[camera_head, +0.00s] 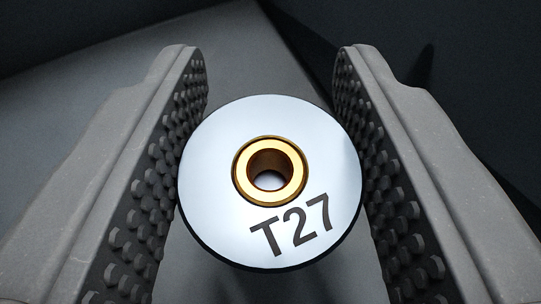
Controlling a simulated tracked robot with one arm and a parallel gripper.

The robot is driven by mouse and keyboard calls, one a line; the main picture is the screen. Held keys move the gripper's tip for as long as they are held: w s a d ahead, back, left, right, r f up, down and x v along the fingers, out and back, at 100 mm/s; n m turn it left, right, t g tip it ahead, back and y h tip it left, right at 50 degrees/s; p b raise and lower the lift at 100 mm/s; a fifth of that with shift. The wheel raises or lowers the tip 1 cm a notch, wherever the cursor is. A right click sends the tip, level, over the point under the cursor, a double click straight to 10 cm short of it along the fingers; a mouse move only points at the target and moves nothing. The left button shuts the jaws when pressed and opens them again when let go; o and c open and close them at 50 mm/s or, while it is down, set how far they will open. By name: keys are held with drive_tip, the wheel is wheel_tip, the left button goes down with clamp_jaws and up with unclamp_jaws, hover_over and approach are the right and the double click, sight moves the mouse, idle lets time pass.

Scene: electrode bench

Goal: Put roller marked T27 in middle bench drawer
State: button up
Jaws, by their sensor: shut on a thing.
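The roller marked T27 (215,195) shows its round, shiny silver end face in the middle of the view. A gold ring surrounds the hole at its centre, and the black mark T27 is on the lower right of the face, slightly tilted. My gripper (270,85) is shut on the roller, with one grey studded finger on each side of it. The rest of the roller's body is hidden behind its end face. I cannot make out the middle bench drawer for certain.
A plain grey surface (240,50) lies beyond the roller. A darker area (480,50) with straight edges fills the upper right, and another dark strip crosses the upper left. No other loose objects show.

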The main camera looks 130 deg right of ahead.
drive_tip(key=shift+f, duration=0.55)
drive_tip(key=shift+f, duration=0.1)
drive_tip(key=shift+f, duration=0.35)
drive_tip(key=shift+f+b, duration=0.2)
drive_tip(key=shift+b, duration=0.15)
drive_tip(key=o, duration=1.1)
drive_tip(key=shift+r, duration=0.2)
